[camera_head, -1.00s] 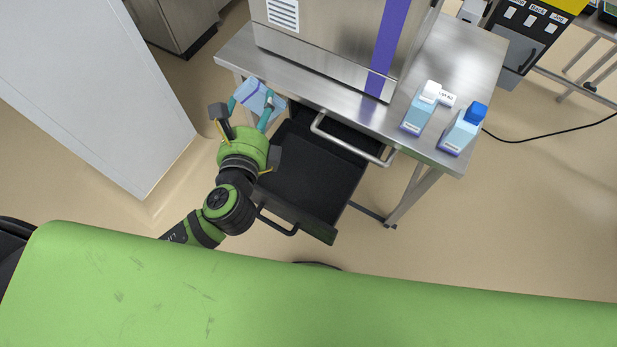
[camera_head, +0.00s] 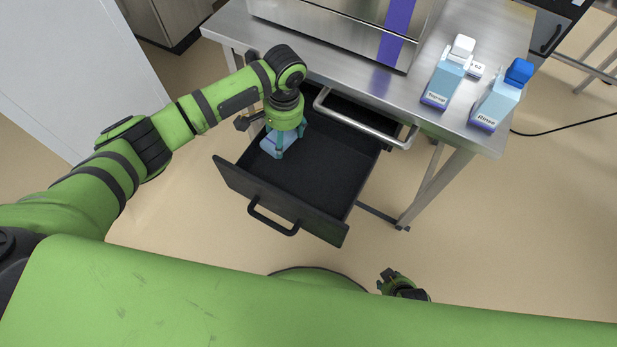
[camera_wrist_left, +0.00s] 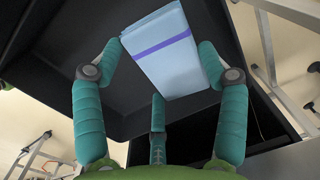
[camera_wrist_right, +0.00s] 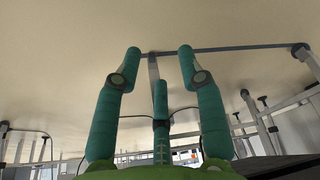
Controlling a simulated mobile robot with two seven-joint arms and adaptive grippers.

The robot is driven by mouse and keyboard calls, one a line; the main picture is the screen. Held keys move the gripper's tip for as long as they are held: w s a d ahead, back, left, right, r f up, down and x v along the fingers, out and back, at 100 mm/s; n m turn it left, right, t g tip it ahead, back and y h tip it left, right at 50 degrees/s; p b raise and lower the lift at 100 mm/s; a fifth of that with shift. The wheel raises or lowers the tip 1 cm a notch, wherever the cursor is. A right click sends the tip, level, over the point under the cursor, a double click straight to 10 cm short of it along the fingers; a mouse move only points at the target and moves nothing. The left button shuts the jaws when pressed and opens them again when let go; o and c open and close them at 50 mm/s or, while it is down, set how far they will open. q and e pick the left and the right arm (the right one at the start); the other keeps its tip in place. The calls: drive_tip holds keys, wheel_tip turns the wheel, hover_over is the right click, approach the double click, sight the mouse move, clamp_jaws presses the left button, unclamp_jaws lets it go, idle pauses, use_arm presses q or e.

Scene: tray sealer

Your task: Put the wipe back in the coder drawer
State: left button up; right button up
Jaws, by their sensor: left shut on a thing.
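The wipe (camera_head: 270,147) is a folded light-blue cloth; its purple stripe shows in the left wrist view (camera_wrist_left: 163,48). My left gripper (camera_head: 283,143) points down over the left part of the open coder drawer (camera_head: 325,190) and is shut on the wipe, with fingers at its two sides. The wipe is within the drawer's outline; I cannot tell whether it touches the drawer floor. The drawer is black, pulled out and otherwise looks empty. My right gripper (camera_head: 393,281) is low near my base, away from the drawer; its fingers are apart and empty in the right wrist view (camera_wrist_right: 158,52).
The steel table (camera_head: 450,130) stands above the drawer and carries a large steel machine (camera_head: 340,25). A steel bar handle (camera_head: 360,125) juts out over the drawer's back.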

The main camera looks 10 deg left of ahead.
use_arm(q)
drive_tip(key=shift+s+a+f+n+h+b, duration=0.15)
drive_tip(key=shift+a+n+h+b, duration=0.2)
drive_tip(key=shift+n+h, duration=0.25)
drive_tip(key=b, duration=0.2)
hover_over(285, 164)
wheel_tip(285, 164, down, 5)
drive_tip(key=shift+f, duration=0.15)
wheel_tip(285, 164, down, 4)
drive_tip(key=shift+f+b, duration=0.1)
drive_tip(key=shift+b, duration=0.3)
drive_tip(key=o, duration=1)
use_arm(e)
drive_tip(key=shift+s+a+r+g, duration=0.3)
drive_tip(key=shift+r+g, duration=0.2)
drive_tip(key=shift+g, duration=0.1)
use_arm(q)
drive_tip(key=shift+r, duration=0.25)
wheel_tip(285, 164, up, 12)
drive_tip(key=p, duration=0.3)
drive_tip(key=shift+f, duration=0.15)
use_arm(e)
drive_tip(key=shift+w+d+f+t, duration=0.3)
drive_tip(key=shift+w+f+t, duration=0.5)
drive_tip(key=shift+w, duration=0.1)
